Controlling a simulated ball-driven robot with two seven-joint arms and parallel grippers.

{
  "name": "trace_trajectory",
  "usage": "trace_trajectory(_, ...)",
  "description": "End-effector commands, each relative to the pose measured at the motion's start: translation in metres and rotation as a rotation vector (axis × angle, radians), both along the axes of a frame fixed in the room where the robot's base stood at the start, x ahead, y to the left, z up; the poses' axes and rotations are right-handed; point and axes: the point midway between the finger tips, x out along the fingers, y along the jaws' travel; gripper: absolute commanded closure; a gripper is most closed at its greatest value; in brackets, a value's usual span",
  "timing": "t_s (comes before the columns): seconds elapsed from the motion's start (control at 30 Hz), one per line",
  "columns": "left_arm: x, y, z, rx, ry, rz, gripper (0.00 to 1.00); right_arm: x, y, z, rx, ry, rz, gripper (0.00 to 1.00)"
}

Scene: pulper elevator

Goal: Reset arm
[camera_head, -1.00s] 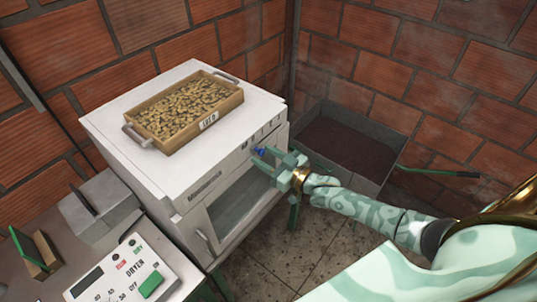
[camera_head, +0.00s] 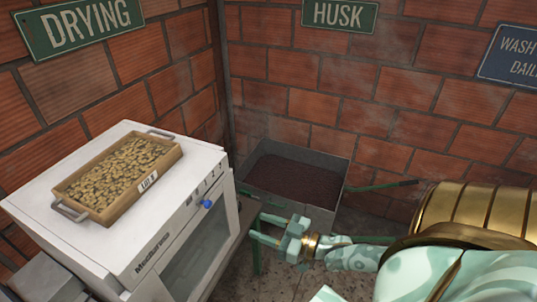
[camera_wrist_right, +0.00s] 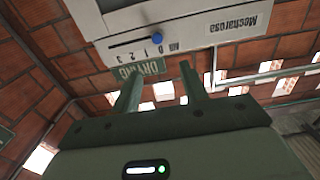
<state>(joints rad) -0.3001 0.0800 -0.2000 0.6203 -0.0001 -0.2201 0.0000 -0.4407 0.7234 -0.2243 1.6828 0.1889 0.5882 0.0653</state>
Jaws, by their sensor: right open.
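My right gripper (camera_head: 256,228) is open and empty, to the right of the white drying machine (camera_head: 105,250) and a little apart from its front. Its two green fingers also show in the right wrist view (camera_wrist_right: 158,90), with nothing between them. A blue knob (camera_head: 207,204) sits on the machine's front slider; it also shows in the right wrist view (camera_wrist_right: 129,39), near the end of the slot opposite the 0, 1, 2, 3 marks' far side. My left gripper is not in view.
A wooden tray of beans (camera_head: 118,175) lies on top of the machine. A grey bin of dark husk (camera_head: 300,180) stands in the corner behind my right gripper, with a green handle (camera_head: 383,185) at its right. Brick walls close the back.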

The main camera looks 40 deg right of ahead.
Motion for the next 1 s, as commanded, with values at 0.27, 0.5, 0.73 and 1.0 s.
trace_trajectory(0.27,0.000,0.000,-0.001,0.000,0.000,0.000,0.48,-0.010,-0.004,0.000,0.000,-0.001,0.000,0.56)
trace_trajectory(0.5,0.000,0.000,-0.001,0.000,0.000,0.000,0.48,-0.009,-0.004,0.000,0.000,-0.001,0.000,0.56)
trace_trajectory(0.73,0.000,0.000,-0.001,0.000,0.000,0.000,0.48,-0.009,-0.004,-0.002,-0.015,0.007,0.000,0.56)
trace_trajectory(1.0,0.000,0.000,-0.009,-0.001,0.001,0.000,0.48,-0.046,-0.062,-0.137,-0.353,0.338,-0.102,0.56)
